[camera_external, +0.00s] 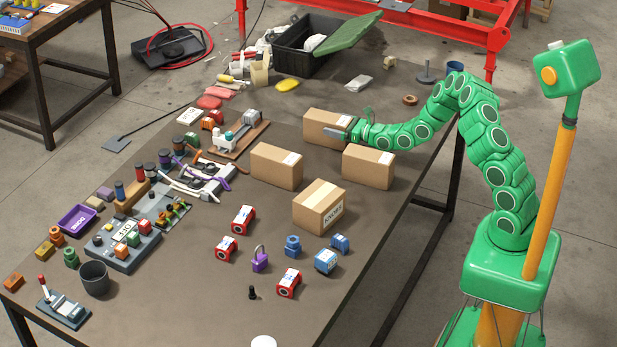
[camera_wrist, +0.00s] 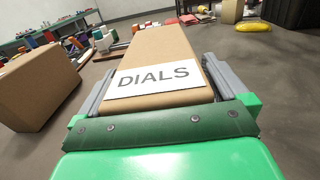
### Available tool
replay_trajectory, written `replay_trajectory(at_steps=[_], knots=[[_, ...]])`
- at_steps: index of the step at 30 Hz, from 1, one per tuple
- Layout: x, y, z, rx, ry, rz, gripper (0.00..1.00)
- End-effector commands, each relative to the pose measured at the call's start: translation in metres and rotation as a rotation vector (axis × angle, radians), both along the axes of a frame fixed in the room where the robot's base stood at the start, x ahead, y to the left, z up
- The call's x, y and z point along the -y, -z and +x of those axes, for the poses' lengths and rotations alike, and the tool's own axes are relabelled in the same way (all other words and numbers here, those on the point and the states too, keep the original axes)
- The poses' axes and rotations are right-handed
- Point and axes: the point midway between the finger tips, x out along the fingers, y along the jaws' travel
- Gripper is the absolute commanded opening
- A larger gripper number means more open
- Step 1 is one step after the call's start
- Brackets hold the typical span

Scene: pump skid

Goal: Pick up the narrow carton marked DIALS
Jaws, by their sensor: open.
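The narrow brown carton marked DIALS (camera_wrist: 160,50) fills the middle of the wrist view, its white label facing me. It lies between the two grey fingers of my gripper (camera_wrist: 160,66), one along each side. The fingers are open, and I cannot tell whether either touches the carton. In the external view the carton (camera_external: 322,122) stands on the table at the back of the group of cartons. My gripper (camera_external: 338,132) reaches it from the right, and a finger hides part of its side.
Two other cartons, one (camera_external: 276,166) to the left and one (camera_external: 368,167) to the right, stand nearby on the brown table (camera_external: 200,300). A larger carton (camera_external: 319,207) is closer to the front. A black crate (camera_external: 296,55) with a green lid stands at the back.

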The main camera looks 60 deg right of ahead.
Motion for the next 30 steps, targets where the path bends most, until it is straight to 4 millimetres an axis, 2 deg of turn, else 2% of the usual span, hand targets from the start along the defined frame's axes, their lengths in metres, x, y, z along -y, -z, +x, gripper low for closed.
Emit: replay_trajectory(at_steps=[2, 15, 25, 30], knots=[[0.000, 0.000, 0.000, 0.000, 0.000, 0.000, 1.00], [0.000, 0.000, 0.000, 0.000, 0.000, 0.000, 0.34], [0.000, -0.002, 0.000, 0.001, 0.000, -0.001, 0.34], [0.000, -0.013, 0.000, 0.004, 0.000, 0.000, 0.34]])
